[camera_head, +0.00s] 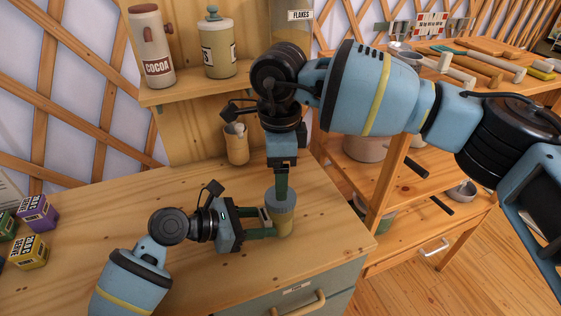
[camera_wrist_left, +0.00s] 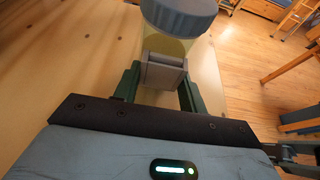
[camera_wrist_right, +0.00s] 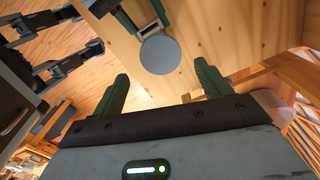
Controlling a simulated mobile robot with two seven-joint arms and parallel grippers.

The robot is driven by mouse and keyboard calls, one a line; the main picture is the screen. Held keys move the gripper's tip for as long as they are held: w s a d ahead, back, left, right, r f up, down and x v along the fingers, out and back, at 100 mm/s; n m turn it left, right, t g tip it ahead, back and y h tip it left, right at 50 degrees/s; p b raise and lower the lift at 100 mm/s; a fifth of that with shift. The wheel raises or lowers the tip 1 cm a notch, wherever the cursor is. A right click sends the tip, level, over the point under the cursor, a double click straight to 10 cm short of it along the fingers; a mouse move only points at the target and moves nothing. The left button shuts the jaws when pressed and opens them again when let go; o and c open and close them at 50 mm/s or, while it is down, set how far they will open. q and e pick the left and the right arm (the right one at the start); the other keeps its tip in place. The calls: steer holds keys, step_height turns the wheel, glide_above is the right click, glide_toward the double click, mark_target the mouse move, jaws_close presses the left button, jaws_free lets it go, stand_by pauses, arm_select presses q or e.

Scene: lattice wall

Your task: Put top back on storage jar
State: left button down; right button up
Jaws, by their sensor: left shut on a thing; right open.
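The storage jar (camera_head: 285,228) is a small pale yellow cylinder standing upright near the counter's right front corner. Its grey-blue top (camera_head: 281,200) sits on the jar's mouth; it also shows in the left wrist view (camera_wrist_left: 178,18) and as a grey disc in the right wrist view (camera_wrist_right: 160,55). I cannot tell whether it is fully seated. My left gripper (camera_head: 268,224) comes from the left, low and level, and is shut on the jar body (camera_wrist_left: 205,72). My right gripper (camera_head: 282,182) points down above the top, open and empty, its fingertips apart from the top in the right wrist view (camera_wrist_right: 164,72).
A shelf (camera_head: 200,88) behind holds a cocoa canister (camera_head: 152,50), a lidded jar (camera_head: 219,48) and a flakes jar (camera_head: 291,35). A small cup (camera_head: 236,145) stands at the back. Spice boxes (camera_head: 30,250) lie at the left. A tool bench (camera_head: 470,70) stands right.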

mark_target(278, 216)
steer(key=n, duration=0.2)
steer(key=r+n, duration=0.1)
steer(key=n, duration=0.1)
steer(key=shift+n, duration=0.3)
steer(key=shift+r+n, duration=0.25)
steer(key=shift+n, duration=1.45)
steer(key=shift+f, duration=4)
steer(key=c, duration=1)
steer(key=shift+d+m, duration=0.1)
steer(key=shift+m, duration=1)
steer(key=o, duration=1.1)
steer(key=shift+o, duration=0.2)
